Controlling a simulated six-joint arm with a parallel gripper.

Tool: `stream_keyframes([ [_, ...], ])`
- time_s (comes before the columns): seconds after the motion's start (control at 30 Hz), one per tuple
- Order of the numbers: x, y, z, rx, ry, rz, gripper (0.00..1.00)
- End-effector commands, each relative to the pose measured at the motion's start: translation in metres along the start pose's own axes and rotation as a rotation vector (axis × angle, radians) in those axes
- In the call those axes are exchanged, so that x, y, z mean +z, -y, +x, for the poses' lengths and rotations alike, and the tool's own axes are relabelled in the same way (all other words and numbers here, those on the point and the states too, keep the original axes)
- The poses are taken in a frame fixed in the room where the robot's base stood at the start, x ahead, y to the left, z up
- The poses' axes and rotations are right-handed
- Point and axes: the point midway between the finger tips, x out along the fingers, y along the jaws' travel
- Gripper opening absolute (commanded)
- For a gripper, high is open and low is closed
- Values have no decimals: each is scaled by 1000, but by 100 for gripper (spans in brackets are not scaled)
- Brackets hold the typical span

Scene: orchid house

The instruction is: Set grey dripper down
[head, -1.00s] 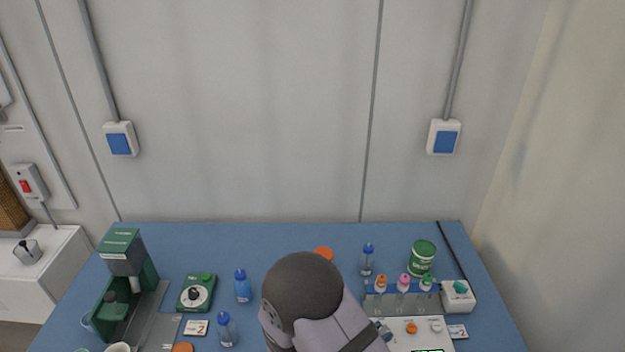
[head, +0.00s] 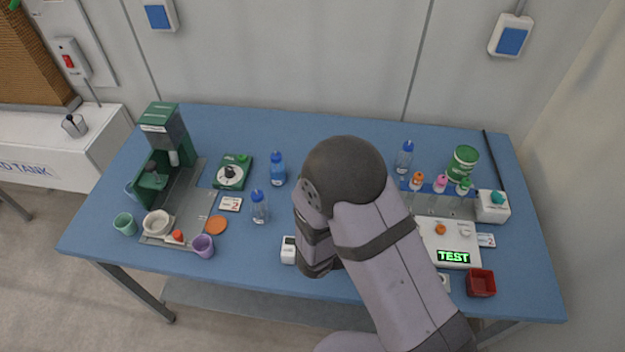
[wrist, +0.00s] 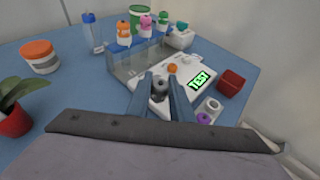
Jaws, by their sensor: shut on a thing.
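In the wrist view my gripper (wrist: 160,97) is shut on the grey dripper (wrist: 160,86), a small grey piece between the two blue-grey fingertips. It is in front of the white test unit (wrist: 187,73) with its lit green TEST display. I cannot tell whether the dripper touches anything beneath it. In the head view my arm hides the gripper and the dripper. The test unit (head: 447,236) shows to the right of my arm there.
A rack (wrist: 125,62) with orange-, pink- and green-capped bottles stands behind the gripper. A red box (wrist: 231,82), a white holder (wrist: 212,104) and a purple ring (wrist: 204,118) are to the right. An orange-lidded jar (wrist: 40,62) and a potted plant (wrist: 14,122) are left.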

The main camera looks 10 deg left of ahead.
Motion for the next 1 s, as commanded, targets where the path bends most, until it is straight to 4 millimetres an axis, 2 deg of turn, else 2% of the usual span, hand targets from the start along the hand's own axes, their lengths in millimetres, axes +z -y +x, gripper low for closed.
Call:
stream_keyframes([
  [0.03,-14,-7,4,8,0,4,0],
  [0.17,-22,-27,2,20,-1,3,0],
  [0.27,-23,-49,-2,33,0,0,0],
  [0.47,-13,-106,-21,98,-1,-24,0],
  [0.57,0,-146,-42,182,-1,-55,0],
  [0.77,49,-215,-100,454,0,-177,0],
  [0.9,44,-250,-128,668,-1,-278,0],
  [1.0,34,-259,-138,773,-1,-326,0],
])
